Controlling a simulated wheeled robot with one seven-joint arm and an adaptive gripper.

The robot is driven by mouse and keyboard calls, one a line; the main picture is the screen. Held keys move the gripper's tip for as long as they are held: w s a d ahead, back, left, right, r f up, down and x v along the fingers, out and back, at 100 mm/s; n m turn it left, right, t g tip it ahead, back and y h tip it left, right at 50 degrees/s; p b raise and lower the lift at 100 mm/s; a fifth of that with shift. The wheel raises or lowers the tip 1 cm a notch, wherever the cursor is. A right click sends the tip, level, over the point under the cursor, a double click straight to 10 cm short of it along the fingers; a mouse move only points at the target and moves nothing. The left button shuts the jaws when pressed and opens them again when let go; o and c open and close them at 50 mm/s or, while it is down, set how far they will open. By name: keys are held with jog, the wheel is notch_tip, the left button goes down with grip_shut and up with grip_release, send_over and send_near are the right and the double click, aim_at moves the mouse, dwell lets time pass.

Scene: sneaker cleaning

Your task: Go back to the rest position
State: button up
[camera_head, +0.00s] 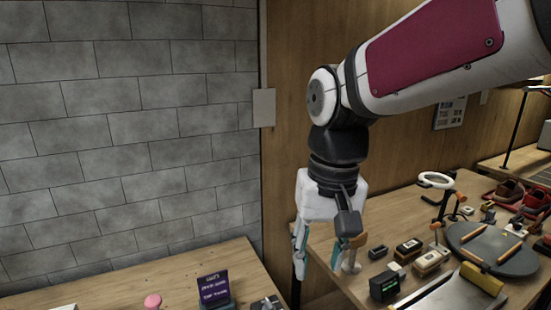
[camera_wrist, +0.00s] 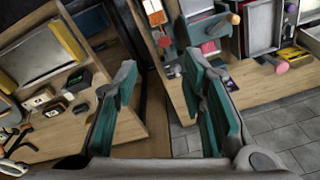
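My gripper (camera_head: 318,252) hangs below my arm in the middle of the head view, pointing down, in front of the left edge of the right-hand workbench. In the wrist view my gripper (camera_wrist: 162,92) shows two teal fingers standing well apart, with nothing between them. The gap between two wooden benches shows behind the fingers. My gripper is open and empty.
The right workbench (camera_head: 345,278) holds brushes, small boxes, a dark round mat (camera_head: 492,248), a ring lamp (camera_head: 436,180) and red shoes (camera_head: 509,193). The left bench (camera_head: 180,275) holds a purple sign (camera_head: 214,289) and a pink knob (camera_head: 152,301). A grey tiled wall (camera_head: 120,130) stands behind.

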jog(key=s+d+r+m+t, duration=0.1)
jog(key=s+d+t, duration=0.3)
jog(key=s+d, duration=0.6)
jog(key=shift+s+d+r+t+h, duration=0.3)
jog(key=shift+d+t, duration=0.1)
jog(key=shift+d, duration=0.85)
